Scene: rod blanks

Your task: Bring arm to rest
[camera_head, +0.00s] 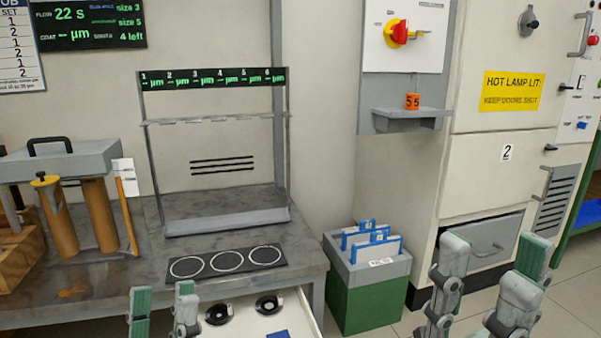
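My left gripper (162,312) shows at the bottom of the head view, in front of the workbench (100,310). Its two green-padded fingers stand apart with nothing between them. My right gripper (488,290) is at the lower right, in front of the cream cabinet (470,190). Its two fingers are spread wide and hold nothing. The rest of both arms is below the picture.
An open drawer (312,322) with black round items juts out beside my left gripper. A green bin (370,300) with blue-framed pieces stands between the grippers. A grey rack (225,220) and a black three-ring mat (228,262) are on the bench.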

